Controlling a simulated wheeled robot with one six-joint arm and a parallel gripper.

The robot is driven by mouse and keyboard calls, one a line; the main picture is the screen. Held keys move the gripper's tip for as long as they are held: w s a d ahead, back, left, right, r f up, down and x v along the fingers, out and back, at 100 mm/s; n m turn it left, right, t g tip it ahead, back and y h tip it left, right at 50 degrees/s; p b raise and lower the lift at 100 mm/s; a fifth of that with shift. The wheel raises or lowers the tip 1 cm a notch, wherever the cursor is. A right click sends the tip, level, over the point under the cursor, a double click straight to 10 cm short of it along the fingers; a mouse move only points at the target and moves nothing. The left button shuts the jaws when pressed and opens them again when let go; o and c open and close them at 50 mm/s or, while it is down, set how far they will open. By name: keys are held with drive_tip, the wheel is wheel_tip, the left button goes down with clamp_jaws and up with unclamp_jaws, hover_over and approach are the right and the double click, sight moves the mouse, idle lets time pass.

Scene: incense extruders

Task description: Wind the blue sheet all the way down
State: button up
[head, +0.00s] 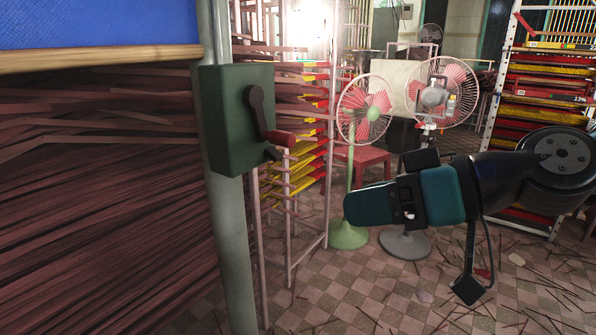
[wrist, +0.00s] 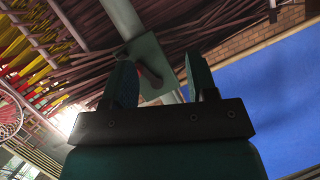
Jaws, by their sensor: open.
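The blue sheet (head: 100,24) hangs at the upper left in the head view, with a wooden bar (head: 100,57) along its lower edge. It also fills the right of the wrist view (wrist: 270,90). A dark green winder box (head: 225,120) is fixed to a grey post (head: 230,245).
Stacks of dark incense sticks (head: 100,190) fill the left below the sheet. A rack (head: 310,130) stands behind the post. Pedestal fans (head: 373,113) and a red stool (head: 362,165) stand farther back. The tiled floor (head: 340,290) has scattered sticks.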

drive_tip(key=w+d+r+m+t+y+b, duration=0.1)
drive_tip(key=w+d+r+t+y+b, duration=0.1)
drive_tip(key=w+d+t, duration=0.25)
drive_tip(key=p, duration=0.8)
approach(292, 142)
drive_tip(key=shift+m+t, duration=0.3)
drive_tip(key=shift+t, duration=0.15)
drive_tip(key=p+x, duration=0.4)
drive_tip(key=x, duration=0.5)
drive_tip(key=shift+w+a+f, duration=0.1)
drive_tip(key=shift+a, duration=0.25)
drive_tip(key=shift+w+a+f, duration=0.15)
drive_tip(key=shift+w+a, duration=0.3)
drive_tip(key=shift+a, duration=0.05)
clamp_jaws()
